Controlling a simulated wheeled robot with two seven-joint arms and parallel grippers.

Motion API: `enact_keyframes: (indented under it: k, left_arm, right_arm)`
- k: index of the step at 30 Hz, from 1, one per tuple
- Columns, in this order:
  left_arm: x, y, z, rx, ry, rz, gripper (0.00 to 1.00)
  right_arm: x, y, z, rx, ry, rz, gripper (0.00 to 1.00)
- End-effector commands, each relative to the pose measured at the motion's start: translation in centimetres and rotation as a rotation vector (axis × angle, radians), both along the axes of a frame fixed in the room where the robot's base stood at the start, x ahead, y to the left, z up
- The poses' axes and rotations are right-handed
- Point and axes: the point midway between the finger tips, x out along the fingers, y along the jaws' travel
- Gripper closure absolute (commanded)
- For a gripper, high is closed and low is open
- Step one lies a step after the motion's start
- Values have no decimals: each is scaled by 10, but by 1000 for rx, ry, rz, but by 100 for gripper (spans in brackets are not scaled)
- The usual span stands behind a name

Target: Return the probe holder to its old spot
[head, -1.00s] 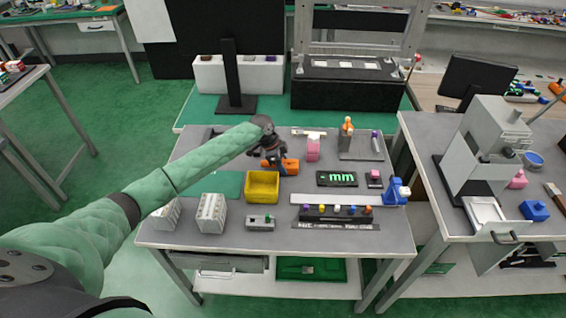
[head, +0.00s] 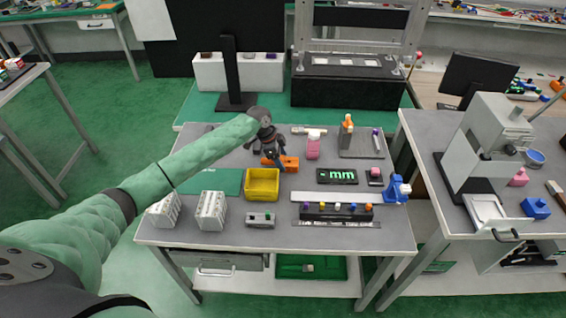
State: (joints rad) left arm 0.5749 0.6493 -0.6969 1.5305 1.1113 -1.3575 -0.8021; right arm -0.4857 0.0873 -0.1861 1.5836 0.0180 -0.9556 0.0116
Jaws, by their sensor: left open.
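My left gripper (head: 279,161) reaches in from the left over the grey table and is open. Its dark fingers are just above or beside an orange block (head: 291,164), partly hiding it; I cannot tell whether they touch. No item is clearly recognisable as the probe holder; the orange block may be it. A black rack with several coloured knobs (head: 337,212) stands near the front right of the table. My right gripper is not in view.
A black display (head: 337,176), a pink bottle (head: 313,147) and a blue device (head: 396,189) are to the right.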

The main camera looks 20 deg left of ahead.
Motion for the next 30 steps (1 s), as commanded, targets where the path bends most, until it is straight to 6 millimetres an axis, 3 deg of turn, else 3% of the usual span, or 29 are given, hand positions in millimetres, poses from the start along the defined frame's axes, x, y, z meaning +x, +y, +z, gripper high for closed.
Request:
enact_keyframes:
  k: [9,15,21,30]
  left_arm:
    - [-6,23,56,1,-5,-1,33]
    - [-9,32,81,0,-1,-1,33]
    - [-10,36,91,0,0,-1,33]
    - [-11,36,92,0,0,-1,33]
  right_arm:
    - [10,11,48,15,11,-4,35]
    - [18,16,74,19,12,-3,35]
    - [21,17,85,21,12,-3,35]
    - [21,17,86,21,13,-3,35]
